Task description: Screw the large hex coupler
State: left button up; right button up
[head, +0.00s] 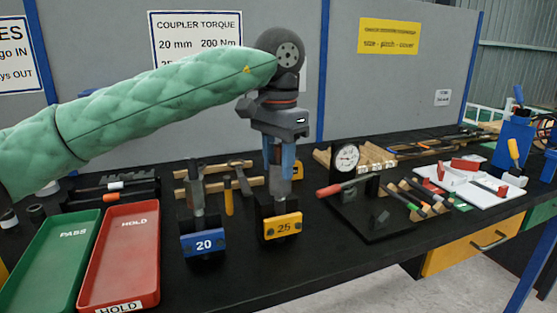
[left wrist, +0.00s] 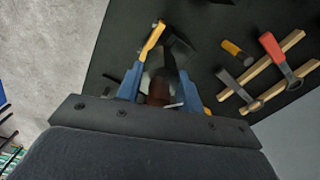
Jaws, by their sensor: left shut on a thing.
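My left gripper (head: 281,172) points straight down over the yellow stand marked 25 (head: 282,226). Its blue fingers are shut on a grey upright piece, which looks like the large hex coupler (head: 280,189), on top of that stand. In the left wrist view the blue fingers (left wrist: 160,92) stand on both sides of a dark, brownish piece; its shape is partly hidden. The blue stand marked 20 (head: 204,243) is just to the left, with a grey upright piece (head: 197,199) on it. My right gripper is not in view.
A green PASS tray (head: 46,262) and a red HOLD tray (head: 122,255) lie at the left. A dial gauge (head: 346,158) with a red-handled tool (head: 338,189) stands to the right. Wooden racks (head: 220,184) lie behind the stands. A white tray (head: 480,185) is farther right.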

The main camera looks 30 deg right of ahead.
aim_at(278, 142)
pick_arm(q)
jog(key=shift+r, duration=0.1)
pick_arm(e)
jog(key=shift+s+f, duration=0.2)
pick_arm(q)
jog(key=shift+m, duration=0.3)
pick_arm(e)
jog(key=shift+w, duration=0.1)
pick_arm(q)
jog(key=o, duration=1)
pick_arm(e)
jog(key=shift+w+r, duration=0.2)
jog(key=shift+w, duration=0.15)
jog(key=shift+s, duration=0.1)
pick_arm(q)
jog(key=shift+r, duration=0.35)
notch_tip(278, 142, up, 6)
jog(key=shift+f, duration=0.1)
jog(key=shift+r, duration=0.5)
jog(key=shift+w, duration=0.1)
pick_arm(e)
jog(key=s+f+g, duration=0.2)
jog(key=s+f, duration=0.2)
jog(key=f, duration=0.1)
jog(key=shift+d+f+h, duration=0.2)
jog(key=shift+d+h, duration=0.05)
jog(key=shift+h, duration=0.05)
